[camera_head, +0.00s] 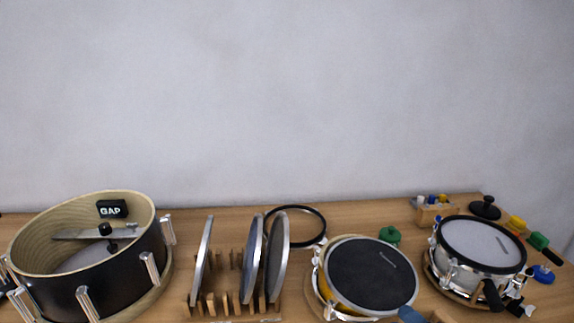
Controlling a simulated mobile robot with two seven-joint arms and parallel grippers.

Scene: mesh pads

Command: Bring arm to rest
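Neither of my arms nor grippers can be made out in the head view. A black drum shell (60,291) with a pale wooden inside stands open at the left, a block marked GAP (112,209) on its inner wall. A drum with a dark mesh pad (371,274) sits right of centre. A smaller drum with a grey pad (483,244) stands at the right. A wooden slotted rack (223,280) holds several round discs (277,260) on edge between the shell and the middle drum.
The wooden table (340,222) runs along a plain wall. A black hoop (321,237) lies behind the rack. A green knob (390,235), a small wooden holder (436,213), a black knob (485,207) and a blue knob (543,273) are near the drums.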

